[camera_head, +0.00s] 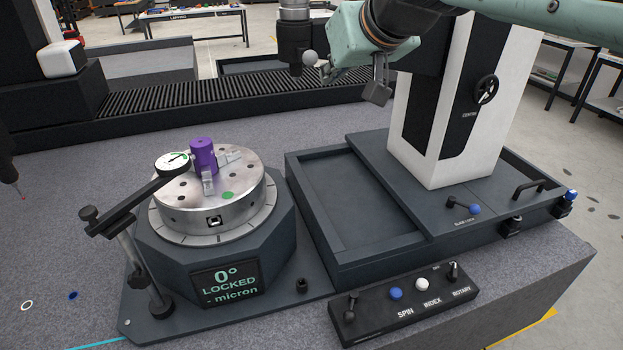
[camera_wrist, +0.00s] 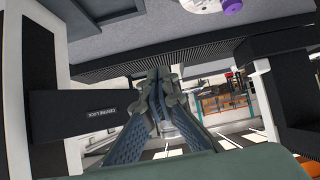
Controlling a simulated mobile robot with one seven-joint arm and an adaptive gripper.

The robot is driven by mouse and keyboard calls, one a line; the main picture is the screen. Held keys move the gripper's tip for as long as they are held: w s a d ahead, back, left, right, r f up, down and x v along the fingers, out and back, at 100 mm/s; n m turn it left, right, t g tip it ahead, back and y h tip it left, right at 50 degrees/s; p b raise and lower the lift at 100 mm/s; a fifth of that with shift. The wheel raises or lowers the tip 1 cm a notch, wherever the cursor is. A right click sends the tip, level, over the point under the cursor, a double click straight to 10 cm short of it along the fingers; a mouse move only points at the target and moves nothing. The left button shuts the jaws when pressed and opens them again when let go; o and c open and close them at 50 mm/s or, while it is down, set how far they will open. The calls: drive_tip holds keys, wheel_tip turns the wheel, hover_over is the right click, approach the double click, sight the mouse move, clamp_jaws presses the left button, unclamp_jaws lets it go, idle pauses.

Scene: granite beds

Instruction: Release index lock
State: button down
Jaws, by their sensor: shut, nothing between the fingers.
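The control panel (camera_head: 405,313) lies at the front edge of the granite, with the labels SPIN, INDEX and ROTARY. It carries a dark lever (camera_head: 351,302) at its left end, a blue button (camera_head: 395,294), a white button (camera_head: 421,284) and a small switch (camera_head: 453,271) at its right end. The rotary table's display (camera_head: 228,282) reads 0°, LOCKED and micron. My gripper (camera_head: 378,93) is high above the bed, well apart from the panel. In the wrist view my gripper (camera_wrist: 160,85) has its fingers together and empty.
A purple part (camera_head: 203,156) stands on the round table (camera_head: 213,202), with a dial gauge (camera_head: 173,163) beside it. A white column (camera_head: 450,100) with a handwheel (camera_head: 486,89) stands at right. A blue-knobbed slide lock (camera_head: 474,209) sits before it. Granite left of the rotary table is mostly clear.

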drive_tip(key=w+a+r+n+t+y+b, duration=0.1)
drive_tip(key=w+a+r+t+b, duration=0.1)
drive_tip(key=w+a+r, duration=0.3)
drive_tip(key=w+a+r+n+t+b, duration=0.1)
drive_tip(key=w+a+r+n+b, duration=0.15)
drive_tip(key=w, duration=0.45)
wheel_tip(320, 180, down, 10)
drive_tip(key=a+g+h+p, duration=0.1)
drive_tip(key=a+g+p, duration=0.1)
drive_tip(key=a, duration=0.1)
drive_tip(key=s+d+f+n+g+h+p, duration=0.1)
drive_tip(key=s+f+g, duration=0.15)
drive_tip(key=f, duration=0.75)
drive_tip(key=s+f+n+g+h, duration=0.1)
drive_tip(key=s+f+n+g, duration=0.15)
drive_tip(key=f, duration=0.75)
drive_tip(key=s+d+f+n+g+h+p, duration=0.1)
drive_tip(key=s+f+g, duration=0.15)
drive_tip(key=f, duration=0.75)
drive_tip(key=s+d+f+n+g+h, duration=0.1)
drive_tip(key=s+d+f+g, duration=0.1)
drive_tip(key=s+f, duration=0.4)
drive_tip(key=s+d+f+n+g+h+p, duration=0.1)
drive_tip(key=s+d+f+g, duration=0.1)
drive_tip(key=s+f, duration=0.4)
drive_tip(key=shift+s+f+n+g+h, duration=0.3)
drive_tip(key=shift+s+f+g+h, duration=0.15)
drive_tip(key=shift+s, duration=0.15)
